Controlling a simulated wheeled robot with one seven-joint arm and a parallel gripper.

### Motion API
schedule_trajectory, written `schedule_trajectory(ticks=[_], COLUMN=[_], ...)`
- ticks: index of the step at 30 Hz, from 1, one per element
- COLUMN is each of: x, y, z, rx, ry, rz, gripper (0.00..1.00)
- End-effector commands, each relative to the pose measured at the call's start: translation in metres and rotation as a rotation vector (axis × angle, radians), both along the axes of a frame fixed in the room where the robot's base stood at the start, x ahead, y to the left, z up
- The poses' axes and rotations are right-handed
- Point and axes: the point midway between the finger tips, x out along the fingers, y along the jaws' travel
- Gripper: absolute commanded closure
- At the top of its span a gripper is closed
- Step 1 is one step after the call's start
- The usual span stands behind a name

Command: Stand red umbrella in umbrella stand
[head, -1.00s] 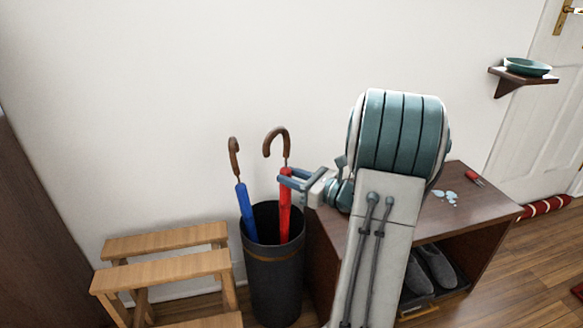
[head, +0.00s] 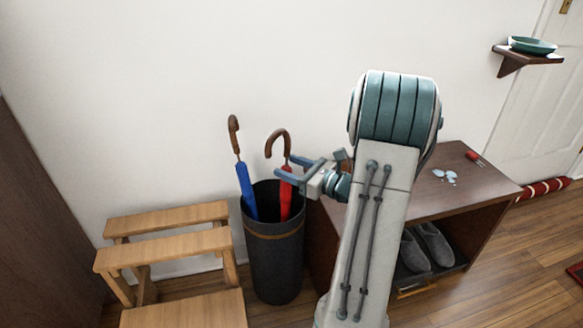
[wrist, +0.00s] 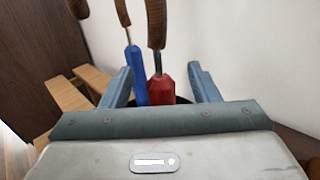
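The red umbrella (head: 286,199) stands in the dark umbrella stand (head: 276,262), its brown hooked handle above the rim. It leans slightly, and its lower part is hidden inside. My gripper (head: 287,166) is at the top of its red part, over the stand's right side. In the wrist view, the fingers (wrist: 160,70) are spread wide, with the red umbrella (wrist: 161,90) between them and gaps on both sides. A blue umbrella (head: 246,192) stands in the same stand to the left, and it shows left of the red one in the wrist view (wrist: 136,74).
A wooden step stool (head: 170,246) stands left of the stand. A brown bench (head: 462,197) with slippers (head: 426,248) inside is on the right, close to the stand. The white wall is behind. A small shelf (head: 519,62) holds a green dish (head: 533,46).

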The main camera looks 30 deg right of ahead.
Motion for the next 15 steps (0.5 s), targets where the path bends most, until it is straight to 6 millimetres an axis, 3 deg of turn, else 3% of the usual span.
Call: schedule_trajectory(ticks=[9, 15], x=[-0.004, -0.031], y=[-0.002, -0.017], z=[0.0, 0.002], rx=[0.0, 0.001], ry=[0.002, 0.003], rz=[-0.002, -0.005], gripper=[0.45, 0.45])
